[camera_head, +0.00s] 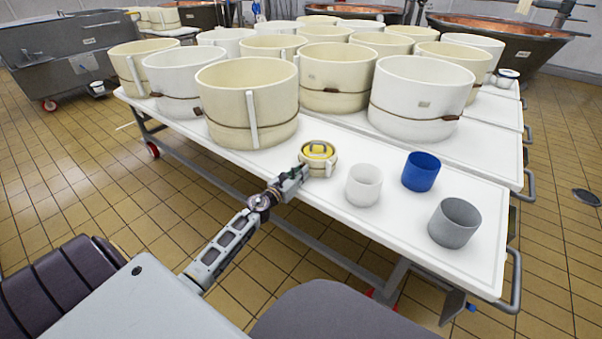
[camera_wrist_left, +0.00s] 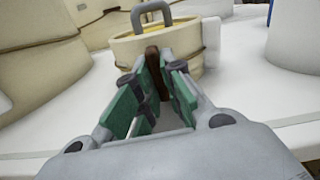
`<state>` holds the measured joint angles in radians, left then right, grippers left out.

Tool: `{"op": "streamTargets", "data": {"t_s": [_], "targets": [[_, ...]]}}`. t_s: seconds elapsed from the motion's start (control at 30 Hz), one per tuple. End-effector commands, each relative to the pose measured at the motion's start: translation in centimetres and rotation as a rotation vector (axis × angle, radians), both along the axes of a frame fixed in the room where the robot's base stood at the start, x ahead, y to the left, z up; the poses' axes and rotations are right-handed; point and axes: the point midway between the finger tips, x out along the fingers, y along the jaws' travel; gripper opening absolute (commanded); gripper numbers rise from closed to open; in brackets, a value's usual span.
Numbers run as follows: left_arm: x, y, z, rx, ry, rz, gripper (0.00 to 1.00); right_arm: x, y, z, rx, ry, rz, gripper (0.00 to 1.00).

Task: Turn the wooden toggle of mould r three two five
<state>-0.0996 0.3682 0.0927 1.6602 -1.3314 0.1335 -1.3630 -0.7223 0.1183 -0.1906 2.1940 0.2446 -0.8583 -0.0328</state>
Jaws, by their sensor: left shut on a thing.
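A small cream mould (camera_head: 319,168) with a yellow top and a grey handle stands near the front edge of the white table (camera_head: 215,153). In the left wrist view the same mould (camera_wrist_left: 130,50) is straight ahead, with a dark brown wooden toggle (camera_wrist_left: 152,56) upright on its near side. My left gripper (camera_head: 300,174) reaches the mould from the front left. In the left wrist view its green-padded fingers (camera_wrist_left: 163,84) are shut on the toggle, whose lower part is between the pads. No label is readable on this mould. My right gripper is not in view.
A white cup (camera_head: 363,185), a blue cup (camera_head: 421,172) and a grey cup (camera_head: 455,223) stand right of the small mould. Several large cream and white moulds fill the table behind, one large cream mould (camera_head: 240,105) close by at the left. Copper vats stand at the back.

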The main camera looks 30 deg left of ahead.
Motion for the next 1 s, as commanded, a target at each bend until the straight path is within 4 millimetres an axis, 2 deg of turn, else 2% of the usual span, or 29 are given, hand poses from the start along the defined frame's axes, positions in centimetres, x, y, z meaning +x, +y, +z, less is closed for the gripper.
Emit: {"op": "streamTargets", "data": {"t_s": [0.4,0.5,0.77,1.0], "targets": [[0.0,-0.1,0.2,-0.294,0.022,0.001,0.0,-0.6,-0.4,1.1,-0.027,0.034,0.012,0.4],[0.0,-0.1,0.3,-0.389,0.03,0.001,0.0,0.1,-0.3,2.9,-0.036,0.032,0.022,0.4],[0.0,-0.1,0.4,-0.636,0.048,0.002,0.0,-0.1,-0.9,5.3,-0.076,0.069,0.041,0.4],[0.0,-0.2,0.5,-0.863,0.066,0.002,0.0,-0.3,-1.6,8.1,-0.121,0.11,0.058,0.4]]}}
